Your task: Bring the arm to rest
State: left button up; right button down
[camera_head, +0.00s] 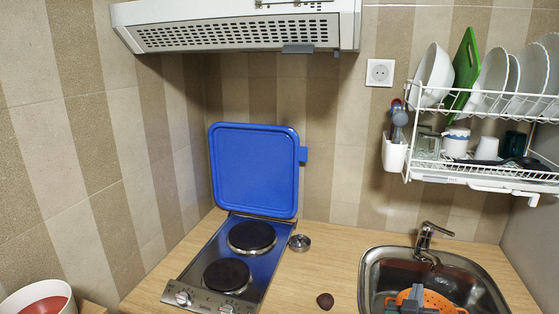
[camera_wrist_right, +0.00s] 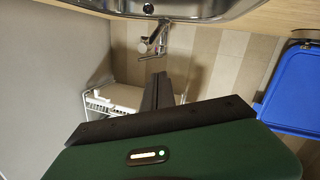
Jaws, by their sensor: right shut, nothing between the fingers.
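The blue hob lid (camera_head: 254,170) stands upright against the wall behind the two-plate hob (camera_head: 222,268). The lid also shows at the right of the wrist view (camera_wrist_right: 297,90). My left gripper is in neither view.
The sink (camera_head: 370,270) with its tap (camera_head: 428,237) lies right of the hob. A dish rack (camera_head: 480,175) hangs above it. The extractor hood (camera_head: 240,30) overhangs the hob.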

jog(key=a+f+y, duration=0.1)
jog(key=a, duration=0.1)
jog(key=s+a+f+n+g+y+p, duration=0.1)
jog(key=a+y, duration=0.1)
jog(key=a, duration=0.1)
jog(key=s+a+f+g+y+p, duration=0.1)
jog(key=a+y, duration=0.1)
jog(key=shift+s+a+f, duration=0.15)
jog(key=shift+s+f, duration=0.05)
jog(key=shift+f, duration=0.15)
jog(key=s+a+f+g+y, duration=0.1)
jog(key=s+a+f+y+p, duration=0.1)
jog(key=s+a, duration=0.1)
jog(key=s+a+f+n+g, duration=0.1)
jog(key=s, duration=0.1)
jog(key=shift+a+g+y+p, duration=0.25)
jog(key=shift+g+y+p, duration=0.05)
jog(key=shift+y, duration=0.1)
jog(key=s+a+f+g+p, duration=0.1)
jog(key=s+f+g, duration=0.1)
jog(key=s, duration=0.6)
jog(key=s+a+f+g+y, duration=0.1)
jog(key=s+a+f+g, duration=0.1)
jog(key=s+g, duration=0.3)
jog(key=s, duration=0.3)
jog(key=shift+s+a+n+p, duration=0.15)
jog(key=shift+s+n+p, duration=0.2)
jog(key=shift+n, duration=0.05)
